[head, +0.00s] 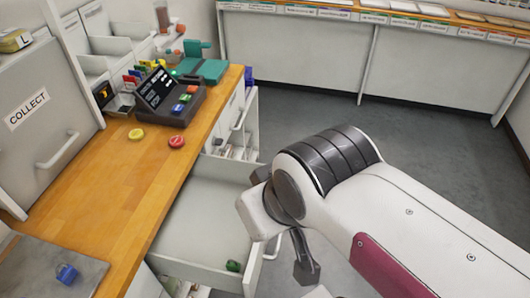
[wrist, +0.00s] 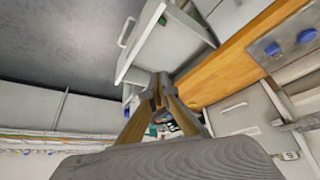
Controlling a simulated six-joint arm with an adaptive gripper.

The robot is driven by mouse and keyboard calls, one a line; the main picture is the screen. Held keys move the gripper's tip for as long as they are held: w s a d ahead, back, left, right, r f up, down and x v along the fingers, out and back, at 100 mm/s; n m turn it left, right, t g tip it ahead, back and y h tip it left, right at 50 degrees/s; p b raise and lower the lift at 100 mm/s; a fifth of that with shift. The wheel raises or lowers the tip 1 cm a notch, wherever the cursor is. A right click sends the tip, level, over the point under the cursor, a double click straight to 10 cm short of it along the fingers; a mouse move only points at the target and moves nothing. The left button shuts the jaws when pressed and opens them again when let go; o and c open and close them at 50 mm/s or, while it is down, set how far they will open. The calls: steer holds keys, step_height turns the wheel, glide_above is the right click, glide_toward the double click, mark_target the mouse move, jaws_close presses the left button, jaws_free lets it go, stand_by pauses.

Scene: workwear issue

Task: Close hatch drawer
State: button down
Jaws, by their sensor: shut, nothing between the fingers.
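A white drawer (head: 205,215) stands pulled out from beneath the wooden counter, its inside mostly bare. A small green item (head: 233,266) lies in its near front corner. The drawer also shows in the wrist view (wrist: 165,48), with a pale bar handle (wrist: 126,32) on its front. My gripper (wrist: 157,92) is shut and empty, its fingertips overlapping the drawer's edge in the wrist view. I cannot tell whether they touch it. In the head view my wrist hides part of the drawer front and most of the gripper.
The wooden counter (head: 125,195) carries a dark terminal (head: 172,100), a yellow disc (head: 136,134) and a red disc (head: 176,141). A shut panel marked COLLECT (head: 40,95) stands at left. The grey floor (head: 310,110) beyond is clear.

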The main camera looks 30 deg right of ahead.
steer(key=w+d+f+m+y, duration=0.1)
steer(key=w+d+f+m, duration=0.5)
steer(key=d+m, duration=0.3)
steer(key=w+d+f+m+g+y, duration=0.1)
steer(key=w+d+f+m, duration=0.5)
steer(key=d, duration=0.5)
steer(key=w+d+f+m+g+y, duration=0.1)
steer(key=w+d+f+m, duration=0.6)
steer(key=d+f+m, duration=0.2)
steer(key=d+m, duration=0.1)
steer(key=m, duration=0.1)
steer(key=shift+d+f+m, duration=0.3)
steer(key=shift+d+m, duration=0.1)
steer(key=shift+f, duration=0.15)
